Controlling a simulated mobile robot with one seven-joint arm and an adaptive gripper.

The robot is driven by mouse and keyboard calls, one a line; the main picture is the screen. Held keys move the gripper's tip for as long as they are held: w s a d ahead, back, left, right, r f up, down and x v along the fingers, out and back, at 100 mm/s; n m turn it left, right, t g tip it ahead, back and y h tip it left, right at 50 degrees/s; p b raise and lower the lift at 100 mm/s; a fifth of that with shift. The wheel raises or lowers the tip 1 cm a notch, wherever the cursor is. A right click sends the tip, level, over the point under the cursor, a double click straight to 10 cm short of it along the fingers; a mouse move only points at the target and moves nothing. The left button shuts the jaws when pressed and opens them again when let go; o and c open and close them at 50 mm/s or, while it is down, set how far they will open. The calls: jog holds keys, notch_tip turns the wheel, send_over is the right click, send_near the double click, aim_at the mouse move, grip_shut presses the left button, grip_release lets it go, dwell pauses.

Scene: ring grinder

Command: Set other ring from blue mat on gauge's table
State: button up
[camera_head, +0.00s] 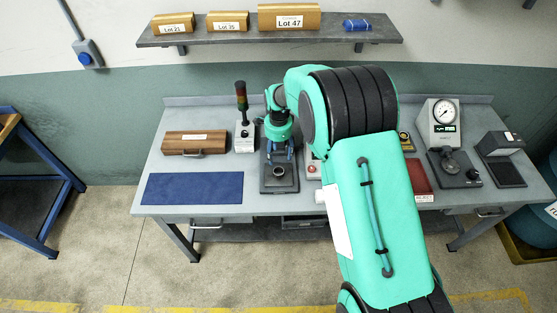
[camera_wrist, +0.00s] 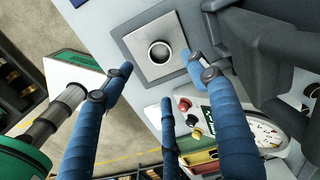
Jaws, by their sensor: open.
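A dark metal ring (camera_head: 279,171) lies on the square plate of the machine (camera_head: 279,186) in the bench's middle. In the wrist view the ring (camera_wrist: 160,52) sits flat on a pale square plate, its hole showing. My gripper (camera_head: 281,154) is above and just behind the ring; in the wrist view its blue fingers (camera_wrist: 161,76) are spread and empty, apart from the ring. The blue mat (camera_head: 192,188) at the bench's left is bare. The gauge (camera_head: 440,122), with a round dial, stands at the right. A dark round part (camera_head: 450,158) is on its base; I cannot tell whether it is a ring.
A wooden box (camera_head: 195,143) and a signal tower (camera_head: 242,118) stand left of the machine. A red button box (camera_head: 314,169) is right of it. My arm hides the bench between machine and gauge. A dark-topped device (camera_head: 502,146) stands right of the gauge. A shelf (camera_head: 230,37) hangs above.

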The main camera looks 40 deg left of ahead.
jog(key=shift+r, duration=0.6)
dwell(0.7)
